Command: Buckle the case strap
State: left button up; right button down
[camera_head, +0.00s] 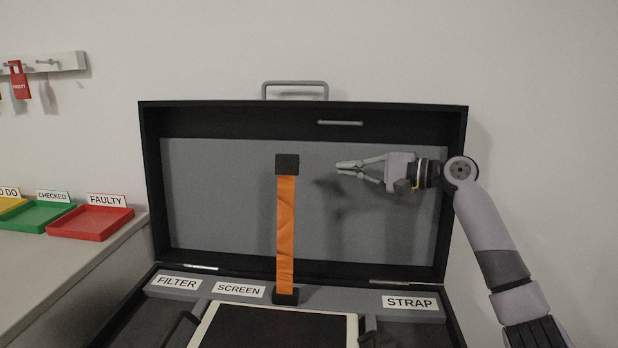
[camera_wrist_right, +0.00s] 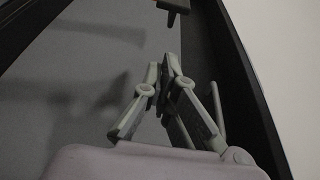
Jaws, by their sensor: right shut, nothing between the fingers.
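The orange strap (camera_head: 286,228) runs upright in front of the open case's grey lid lining. Its top meets a black block (camera_head: 287,164) and its bottom meets a smaller black block (camera_head: 285,297) at the case's back edge. I cannot tell whether either block is latched. My right gripper (camera_head: 341,168) is shut and empty, a short way right of the upper block, fingers pointing left towards it. In the right wrist view the closed fingers (camera_wrist_right: 166,68) show, with a dark piece (camera_wrist_right: 173,8) beyond them at the top edge. My left gripper is not in view.
The black case lid (camera_head: 420,119) stands open against the wall. A white-framed panel (camera_head: 353,325) lies in the case, near FILTER, SCREEN and STRAP labels (camera_head: 410,303). Green (camera_head: 38,215) and red (camera_head: 90,222) trays stand on a left counter. Free space surrounds my right gripper.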

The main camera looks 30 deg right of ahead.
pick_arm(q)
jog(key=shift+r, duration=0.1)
pick_arm(e)
jog(key=shift+w, duration=0.1)
